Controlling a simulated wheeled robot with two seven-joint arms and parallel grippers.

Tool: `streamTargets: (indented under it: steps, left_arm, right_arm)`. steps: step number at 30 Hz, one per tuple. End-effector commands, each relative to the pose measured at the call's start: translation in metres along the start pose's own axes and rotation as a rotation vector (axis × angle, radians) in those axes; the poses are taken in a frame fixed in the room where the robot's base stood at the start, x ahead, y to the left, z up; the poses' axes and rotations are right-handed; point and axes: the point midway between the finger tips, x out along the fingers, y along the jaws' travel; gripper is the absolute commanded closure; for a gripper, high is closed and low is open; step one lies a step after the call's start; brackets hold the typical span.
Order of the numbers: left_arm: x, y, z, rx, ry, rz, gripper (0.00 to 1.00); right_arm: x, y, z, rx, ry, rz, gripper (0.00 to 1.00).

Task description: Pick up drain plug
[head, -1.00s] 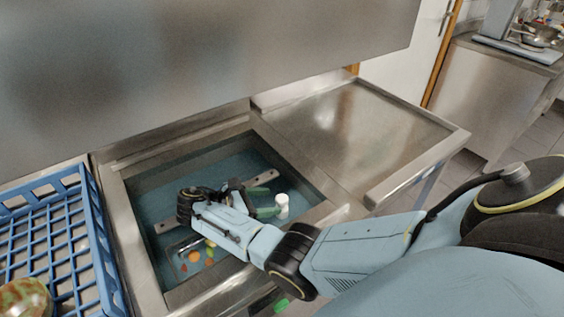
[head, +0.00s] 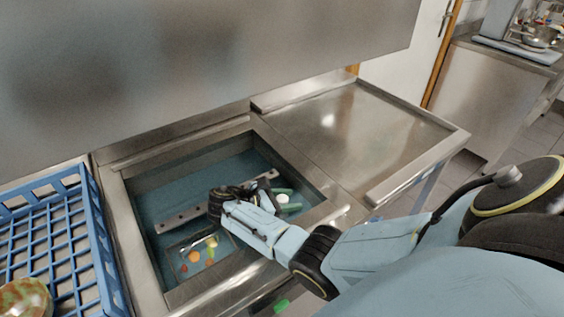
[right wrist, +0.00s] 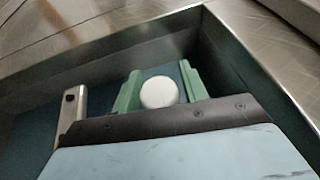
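The white round piece, which I take for the drain plug, lies in the sink between the green fingers of my right gripper in the right wrist view (right wrist: 159,91). In the head view only a small part of the drain plug (head: 283,198) shows. My right gripper (head: 287,200) reaches into the sink with its fingers pointing right. Its fingers (right wrist: 160,78) stand apart, one on each side of the plug, with little gap; I see no clear grip.
The steel sink (head: 130,225) has walls close around my right gripper. A slotted metal bar (head: 181,217) and a tray with colourful food bits (head: 186,272) lie in it. A blue crate (head: 100,245) stands left; the drainboard (head: 365,130) is clear.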

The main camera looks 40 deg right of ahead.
Motion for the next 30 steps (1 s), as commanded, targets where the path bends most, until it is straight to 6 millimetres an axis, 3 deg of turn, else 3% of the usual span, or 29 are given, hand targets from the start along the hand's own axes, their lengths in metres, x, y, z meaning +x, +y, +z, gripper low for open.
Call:
streamTargets:
  steps: [1,10,20,30]
  left_arm:
    - [0.000,0.000,0.000,0.000,-0.001,0.000,0.52]
    - [0.000,0.000,0.001,0.000,-0.001,0.000,0.52]
    - [-0.005,0.000,0.000,0.000,-0.001,0.000,0.52]
    - [-0.032,-0.001,-0.003,0.000,0.000,0.000,0.52]
  right_arm:
    - [0.000,0.000,0.000,0.000,0.000,0.000,0.63]
    - [0.000,0.000,0.000,0.000,0.000,0.000,1.00]
    - [-0.004,0.000,0.009,0.003,0.000,0.001,1.00]
    - [-0.029,-0.001,0.071,0.004,0.000,0.001,1.00]
